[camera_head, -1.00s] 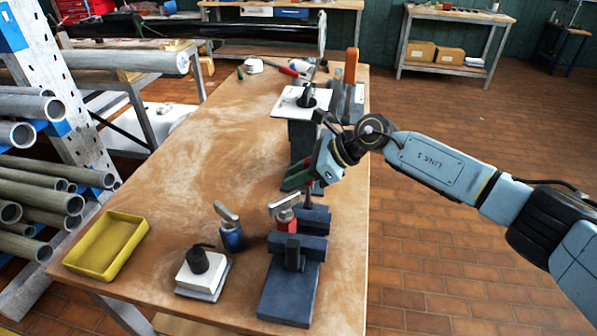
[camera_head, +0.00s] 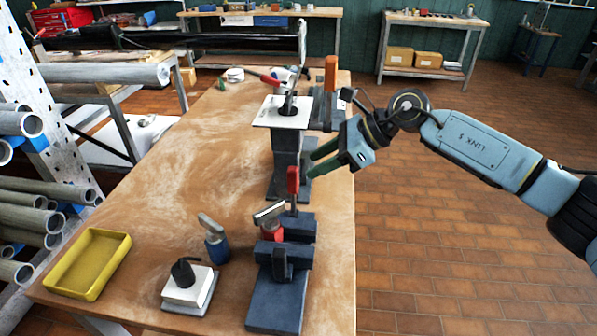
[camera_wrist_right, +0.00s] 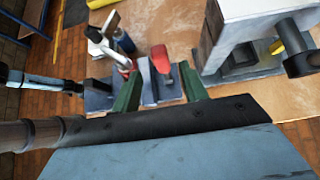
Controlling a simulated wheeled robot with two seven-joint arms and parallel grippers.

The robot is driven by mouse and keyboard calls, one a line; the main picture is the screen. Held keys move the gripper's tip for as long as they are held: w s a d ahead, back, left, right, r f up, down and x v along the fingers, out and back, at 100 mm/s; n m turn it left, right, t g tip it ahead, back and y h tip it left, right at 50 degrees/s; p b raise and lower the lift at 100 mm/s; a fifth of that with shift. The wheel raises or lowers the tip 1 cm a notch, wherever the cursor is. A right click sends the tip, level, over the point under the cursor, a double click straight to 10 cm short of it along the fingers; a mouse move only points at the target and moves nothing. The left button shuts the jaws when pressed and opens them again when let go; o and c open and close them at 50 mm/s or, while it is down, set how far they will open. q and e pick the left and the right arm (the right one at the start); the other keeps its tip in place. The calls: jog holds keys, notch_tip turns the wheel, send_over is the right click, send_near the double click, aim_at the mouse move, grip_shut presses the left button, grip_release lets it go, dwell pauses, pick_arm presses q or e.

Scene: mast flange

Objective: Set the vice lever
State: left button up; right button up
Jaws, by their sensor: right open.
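The dark blue vice (camera_head: 275,300) stands at the near right edge of the workbench. Its lever has a red grip (camera_head: 293,181), which stands upright at the vice's far end. The red grip also shows in the right wrist view (camera_wrist_right: 161,58), where it lies between my two green fingertips in the picture. My right gripper (camera_head: 310,160) is open and empty, just above and right of the lever in the head view. It appears apart from the grip; the exact gap cannot be told. A red-bodied part with a metal bar on top (camera_head: 271,222) sits at the vice. My left gripper is not in view.
A dark stand with a white plate (camera_head: 268,115) rises close beyond the lever. A blue-bodied part (camera_head: 216,248), a white block with a black knob (camera_head: 188,288) and a yellow tray (camera_head: 88,264) stand left of the vice. The middle of the workbench (camera_head: 195,160) is clear.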

jog(key=shift+v, duration=1.5)
